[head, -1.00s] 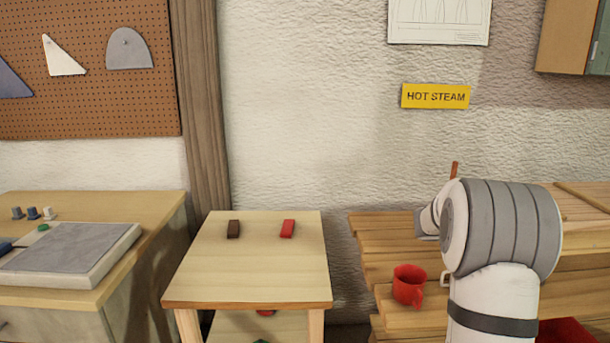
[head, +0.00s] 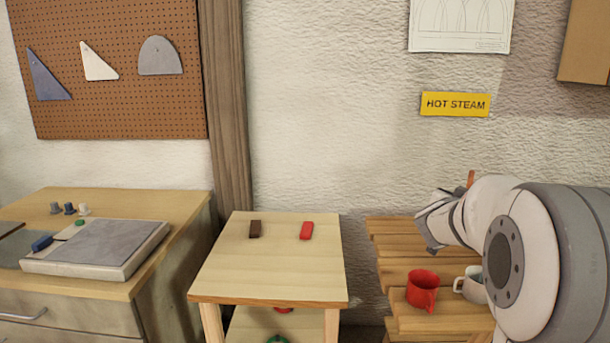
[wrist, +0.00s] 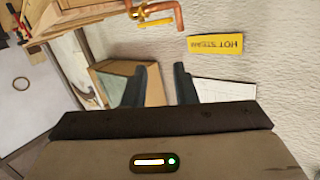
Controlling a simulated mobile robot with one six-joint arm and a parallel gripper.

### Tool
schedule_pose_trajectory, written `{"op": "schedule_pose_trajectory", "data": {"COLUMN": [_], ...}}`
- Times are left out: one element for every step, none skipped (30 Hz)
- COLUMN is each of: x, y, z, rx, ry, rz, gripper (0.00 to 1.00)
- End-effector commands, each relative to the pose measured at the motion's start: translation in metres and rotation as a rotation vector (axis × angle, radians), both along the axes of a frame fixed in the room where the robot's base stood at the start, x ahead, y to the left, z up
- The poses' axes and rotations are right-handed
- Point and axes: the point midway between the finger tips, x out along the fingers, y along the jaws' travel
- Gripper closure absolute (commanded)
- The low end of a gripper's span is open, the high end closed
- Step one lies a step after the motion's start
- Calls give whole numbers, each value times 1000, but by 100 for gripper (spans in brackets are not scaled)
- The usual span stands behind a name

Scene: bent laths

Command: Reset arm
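My gripper shows in the wrist view (wrist: 160,88) with its two dark fingers apart and nothing between them. Behind the fingers are the textured wall, a wooden cabinet and part of a white sheet. In the head view my arm is folded at the right, over the slatted wooden bench (head: 390,247). The fingertips cannot be made out clearly there.
A red mug (head: 422,290) and a pale mug (head: 471,284) stand on the bench by my arm. A small table (head: 270,270) holds a dark block (head: 255,229) and a red block (head: 306,231). A copper pipe (wrist: 160,12) runs near the yellow sign (wrist: 215,44).

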Motion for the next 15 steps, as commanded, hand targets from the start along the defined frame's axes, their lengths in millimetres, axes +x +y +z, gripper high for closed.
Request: {"op": "schedule_pose_trajectory", "data": {"x": [-2, -3, -8, -13, -20, -32, -42, -54, -72, -87, -104, -127, -145, -163, -188], "y": [31, 50, 75, 93, 111, 134, 150, 165, 184, 196, 208, 221, 229, 236, 242], "z": [11, 11, 9, 7, 4, -1, -5, -10, -18, -24, -30, -38, -44, -50, -58], "rx": [31, 51, 81, 102, 123, 152, 172, 193, 219, 239, 256, 278, 293, 305, 320], "ry": [24, 47, 84, 117, 153, 206, 252, 298, 366, 422, 481, 561, 622, 684, 767], "rz": [115, 185, 276, 338, 399, 474, 527, 575, 635, 670, 705, 744, 767, 785, 800], "gripper": [75, 75, 75, 75, 75, 75, 75, 75, 75, 75, 75, 75, 75, 75, 75]}}
